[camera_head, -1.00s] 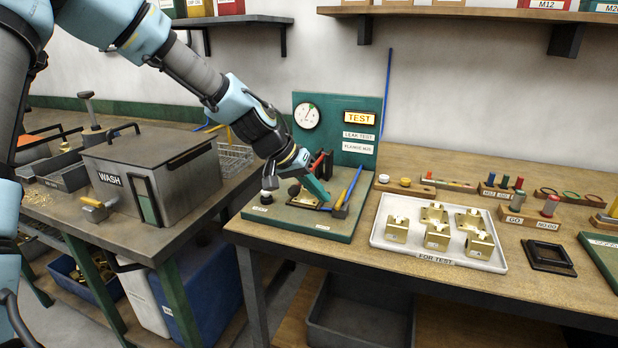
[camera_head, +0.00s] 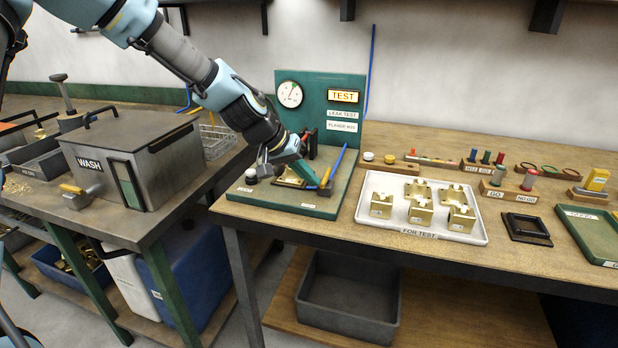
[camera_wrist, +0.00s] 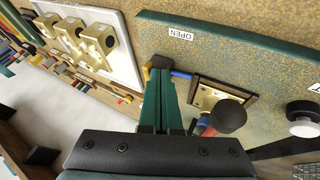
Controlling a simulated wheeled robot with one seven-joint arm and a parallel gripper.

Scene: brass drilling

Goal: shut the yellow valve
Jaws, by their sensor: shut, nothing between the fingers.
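The yellow valve handle (camera_head: 325,178) shows as a short yellow piece at the right front of the green leak-test stand (camera_head: 318,203), beside a blue lever (camera_head: 339,163). My gripper (camera_head: 316,184) is shut and empty, its green fingers low over the stand. In the wrist view the fingertips (camera_wrist: 160,64) lie right beside the yellow piece (camera_wrist: 147,73), which they partly hide; I cannot tell if they touch. A label reading OPEN (camera_wrist: 181,33) is on the stand near it. The valve's lower part is hidden.
A tray of brass parts (camera_head: 364,222) stands to the right of the stand. A grey wash box (camera_head: 150,160) is to the left.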

